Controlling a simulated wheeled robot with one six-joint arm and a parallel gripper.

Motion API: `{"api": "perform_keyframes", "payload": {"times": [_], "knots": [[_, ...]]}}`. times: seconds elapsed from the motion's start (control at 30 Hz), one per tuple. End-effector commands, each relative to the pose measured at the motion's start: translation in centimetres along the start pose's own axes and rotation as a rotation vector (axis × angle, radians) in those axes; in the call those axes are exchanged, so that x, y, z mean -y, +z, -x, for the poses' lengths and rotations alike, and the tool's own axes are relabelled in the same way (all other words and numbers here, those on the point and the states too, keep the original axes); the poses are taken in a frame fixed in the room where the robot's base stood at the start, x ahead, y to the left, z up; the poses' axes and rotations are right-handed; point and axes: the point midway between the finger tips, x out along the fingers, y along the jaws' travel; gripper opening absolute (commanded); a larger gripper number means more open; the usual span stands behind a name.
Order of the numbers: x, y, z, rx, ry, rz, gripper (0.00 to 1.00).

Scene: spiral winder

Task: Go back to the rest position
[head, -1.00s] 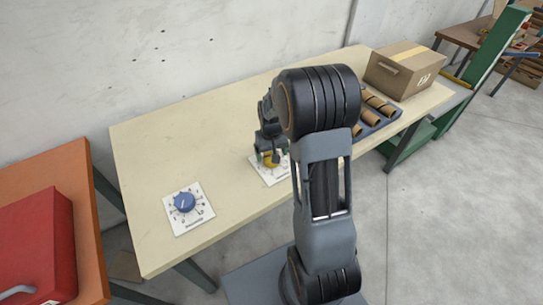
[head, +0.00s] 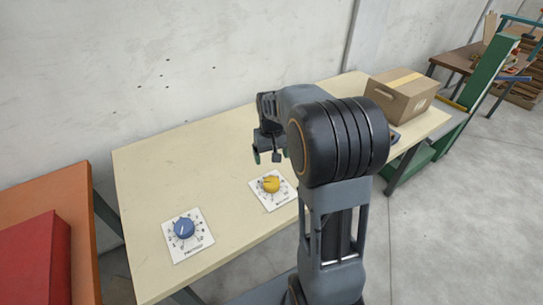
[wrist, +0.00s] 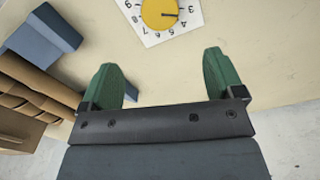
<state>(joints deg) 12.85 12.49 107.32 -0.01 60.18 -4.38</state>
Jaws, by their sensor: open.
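My gripper (wrist: 158,85) is open and empty, its two green fingers apart above the table. In the head view my gripper (head: 266,156) hangs above the table, just behind the yellow dial (head: 271,184). The yellow dial sits on a white numbered plate and also shows at the top of the wrist view (wrist: 158,12), beyond the fingers and apart from them. A blue dial (head: 185,229) on another white plate lies nearer the table's left end.
The cream table (head: 150,180) stands against a concrete wall. A cardboard box (head: 402,94) is at its far right end. Brown tubes (wrist: 30,85) and a blue-grey block (wrist: 42,45) show in the wrist view. A red box (head: 35,260) is at the lower left.

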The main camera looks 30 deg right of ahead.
Motion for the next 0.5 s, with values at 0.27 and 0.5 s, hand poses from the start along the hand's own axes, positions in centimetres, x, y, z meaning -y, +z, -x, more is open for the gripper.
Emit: {"api": "perform_keyframes", "payload": {"times": [0.27, 0.5], "knots": [[0.0, 0.0, 0.0, -0.001, 0.000, 0.000, 0.87], [0.6, 3.0, -1.0, 0.010, -0.002, -0.025, 0.87]]}}
